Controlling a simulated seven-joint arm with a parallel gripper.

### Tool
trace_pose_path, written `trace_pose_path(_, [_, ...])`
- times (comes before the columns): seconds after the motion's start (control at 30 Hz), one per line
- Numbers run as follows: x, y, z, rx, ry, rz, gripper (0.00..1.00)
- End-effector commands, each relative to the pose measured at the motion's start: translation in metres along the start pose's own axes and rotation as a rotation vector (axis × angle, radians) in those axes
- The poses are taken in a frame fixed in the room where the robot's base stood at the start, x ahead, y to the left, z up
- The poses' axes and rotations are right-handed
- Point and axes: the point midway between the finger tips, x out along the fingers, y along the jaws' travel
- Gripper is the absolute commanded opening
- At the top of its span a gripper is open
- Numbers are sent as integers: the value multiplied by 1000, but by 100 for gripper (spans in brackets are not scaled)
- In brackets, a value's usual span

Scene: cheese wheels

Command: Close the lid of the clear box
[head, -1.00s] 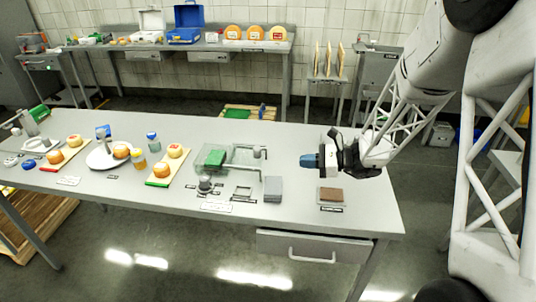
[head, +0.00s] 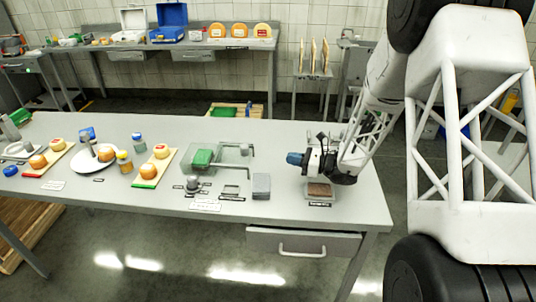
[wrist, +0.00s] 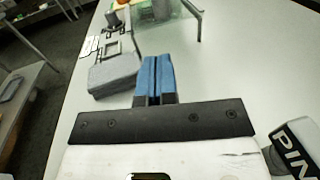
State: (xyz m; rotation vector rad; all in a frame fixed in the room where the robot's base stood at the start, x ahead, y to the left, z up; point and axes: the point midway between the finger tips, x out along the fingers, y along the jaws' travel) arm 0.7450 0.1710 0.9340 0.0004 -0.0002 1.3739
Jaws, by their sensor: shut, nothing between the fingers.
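The clear box (head: 189,166) stands on the grey table in the head view, with a green thing inside it. Its clear lid (head: 233,158) looks open, reaching out to the right with a grey frame or bar along its edge. In the wrist view, part of the clear box (wrist: 170,12) shows at the top, cut off by the picture edge. My gripper (head: 294,158), with blue fingertips, is to the right of the box and apart from it. In the wrist view the blue fingers (wrist: 153,75) are together and empty.
A grey block (head: 261,187) lies between the box and my gripper, nearer the front edge. A brown slab (head: 319,189) on a small tray lies below my gripper. A yellow-green board (head: 148,174) with cheeses lies left of the box.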

Motion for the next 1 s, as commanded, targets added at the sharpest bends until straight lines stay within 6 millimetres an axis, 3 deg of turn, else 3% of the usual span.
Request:
trace_pose_path(0.37, [26,0,-1,1,1,2,0])
trace_pose_path(1.0, [113,1,0,0,1,2,0])
